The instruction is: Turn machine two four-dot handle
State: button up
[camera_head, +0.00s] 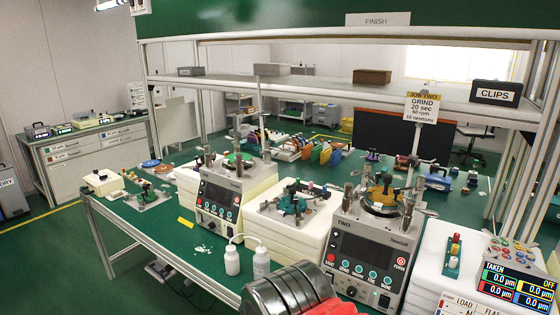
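Machine two (329,258), marked TWO, stands at the front right of the green bench. It has a dark display, a row of round teal buttons and red buttons at the sides. On its top is a round plate with a brass-coloured piece (383,194). Metal upright handles stand around the plate, one at the left (348,197) and one at the right (408,211). Dot marks on the handles are too small to make out, so I cannot tell which has four.
A similar machine (218,196) stands to the left, with white blocks (285,232) between. A readout box (515,284) is at right. A JOB TWO card (422,106) hangs above.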

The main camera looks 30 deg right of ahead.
aim_at(368, 167)
jog(key=k, duration=0.65)
jog(key=z, duration=0.3)
jog(key=i, duration=0.55)
jog(key=z, duration=0.65)
jog(key=i, duration=0.7)
jog(key=z, duration=0.1)
